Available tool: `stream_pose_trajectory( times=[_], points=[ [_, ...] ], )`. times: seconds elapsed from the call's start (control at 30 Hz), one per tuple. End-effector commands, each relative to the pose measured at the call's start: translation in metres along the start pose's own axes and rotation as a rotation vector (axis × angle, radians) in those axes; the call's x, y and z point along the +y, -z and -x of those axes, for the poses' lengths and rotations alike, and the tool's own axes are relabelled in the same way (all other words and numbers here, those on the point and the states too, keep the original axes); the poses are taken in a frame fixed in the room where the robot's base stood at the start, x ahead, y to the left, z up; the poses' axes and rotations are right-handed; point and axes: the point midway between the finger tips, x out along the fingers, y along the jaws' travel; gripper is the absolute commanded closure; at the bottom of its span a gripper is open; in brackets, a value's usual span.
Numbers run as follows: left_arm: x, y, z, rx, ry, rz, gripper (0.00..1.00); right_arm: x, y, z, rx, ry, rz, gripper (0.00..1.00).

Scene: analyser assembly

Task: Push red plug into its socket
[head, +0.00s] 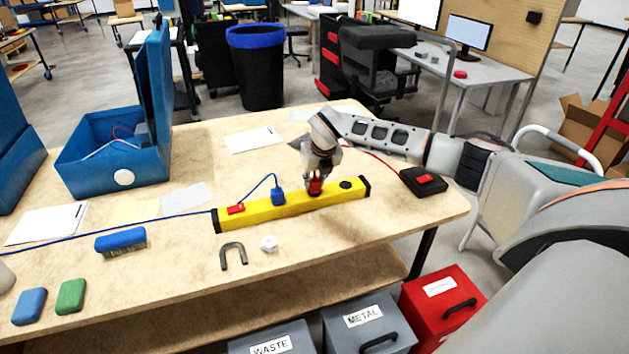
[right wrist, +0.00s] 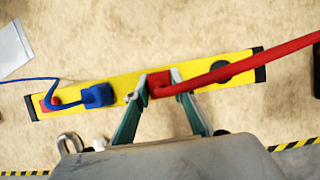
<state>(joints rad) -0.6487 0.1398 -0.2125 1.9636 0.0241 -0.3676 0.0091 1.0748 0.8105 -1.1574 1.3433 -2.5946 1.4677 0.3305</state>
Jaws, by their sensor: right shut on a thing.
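The yellow power strip (head: 255,210) lies on the table; it also shows in the right wrist view (right wrist: 190,75). My right gripper (head: 315,184) points down at the strip. Its fingers (right wrist: 158,88) are closed on the red plug (right wrist: 159,83), which shows as a small red piece in the head view (head: 315,188). The plug is at the strip's top, between the blue plug (head: 278,196) and a dark round socket (head: 346,184). I cannot tell whether it is seated; the fingers hide the contact. A red cable (right wrist: 240,72) runs from it. My left gripper is not in view.
A black box with a red top (head: 424,181) stands right of the strip, at the red cable's end. A horseshoe magnet (head: 233,254) and a white nut (head: 269,243) lie in front. A blue-handled brush (head: 121,240) and blue bin (head: 110,165) are left.

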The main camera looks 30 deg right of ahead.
Motion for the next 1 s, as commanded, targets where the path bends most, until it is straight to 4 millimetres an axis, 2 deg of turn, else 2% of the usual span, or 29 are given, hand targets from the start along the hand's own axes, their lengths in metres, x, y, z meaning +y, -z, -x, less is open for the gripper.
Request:
stream_pose_trajectory(
  times=[0.47,0.5,0.57,0.87,1.0],
  points=[
    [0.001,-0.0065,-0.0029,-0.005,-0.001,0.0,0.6,0.0001,0.0037,-0.0087,0.0,0.0,0.0,0.96],
    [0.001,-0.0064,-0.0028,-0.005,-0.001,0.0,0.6,0.0001,0.0035,-0.0085,0.0,0.0,0.0,0.72],
    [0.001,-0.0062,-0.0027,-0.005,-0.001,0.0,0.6,0.0001,0.0034,-0.0082,0.0,0.0,0.0,0.57],
    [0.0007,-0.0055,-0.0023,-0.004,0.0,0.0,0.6,0.0,0.0036,-0.0082,0.001,0.0,0.0,0.57],
    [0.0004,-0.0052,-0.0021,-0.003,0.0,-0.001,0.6,-0.0005,0.0024,-0.0019,-0.002,0.0,0.0,0.57]
  ],
)
